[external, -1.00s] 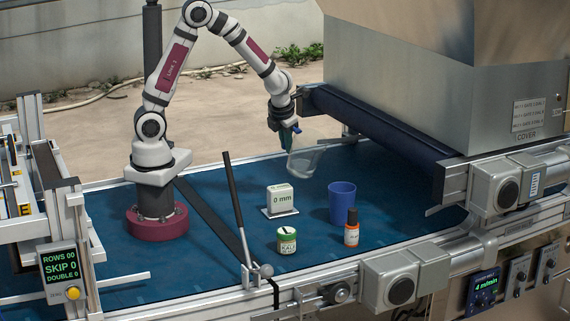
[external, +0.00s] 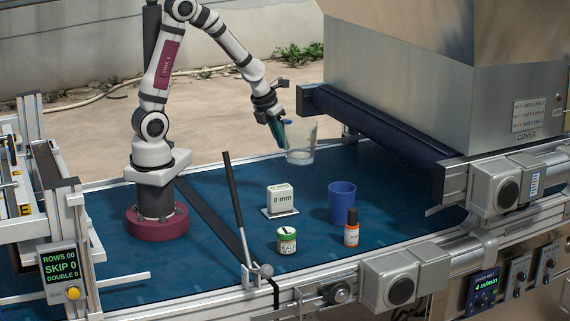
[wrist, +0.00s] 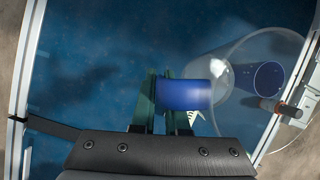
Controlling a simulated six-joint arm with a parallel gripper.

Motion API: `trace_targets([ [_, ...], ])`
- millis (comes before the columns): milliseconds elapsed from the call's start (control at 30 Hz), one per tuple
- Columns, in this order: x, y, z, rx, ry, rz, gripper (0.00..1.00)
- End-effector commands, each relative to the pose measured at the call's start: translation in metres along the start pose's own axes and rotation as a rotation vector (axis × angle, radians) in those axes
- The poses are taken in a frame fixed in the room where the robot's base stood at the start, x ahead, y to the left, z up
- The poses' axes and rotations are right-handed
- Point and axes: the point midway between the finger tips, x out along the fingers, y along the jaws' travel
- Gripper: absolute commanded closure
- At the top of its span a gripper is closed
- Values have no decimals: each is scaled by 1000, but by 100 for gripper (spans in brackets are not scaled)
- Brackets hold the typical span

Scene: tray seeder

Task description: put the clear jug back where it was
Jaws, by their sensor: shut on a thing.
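The clear jug (external: 301,148) is held upright in the external view, above the blue belt near the dark roller. My gripper (external: 284,128) is shut on it by a blue part, perhaps its handle. In the wrist view, my gripper (wrist: 173,100) has its green fingers on either side of the blue part (wrist: 183,95), and the jug's clear wall (wrist: 220,70) stretches to the right. The jug's underside looks clear of the belt.
A black lever (external: 234,200) rises at the front. The dark roller (external: 380,130) bounds the back right.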

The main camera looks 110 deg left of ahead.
Motion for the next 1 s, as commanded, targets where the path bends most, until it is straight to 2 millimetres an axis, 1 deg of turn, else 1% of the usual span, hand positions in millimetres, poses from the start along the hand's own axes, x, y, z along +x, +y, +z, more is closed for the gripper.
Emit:
trace_targets([
  [33,-10,-1,6,-1,-7,-2,100],
  [167,-32,-2,14,-1,-7,-2,100],
  [367,-30,-7,8,-70,-5,30,100],
  [567,-28,-14,2,-183,-13,78,100],
  [767,-27,-23,-9,-389,-28,167,100],
  [867,-27,-28,-16,-545,-38,234,100],
  [1000,-30,-34,-24,-811,-56,347,100],
])
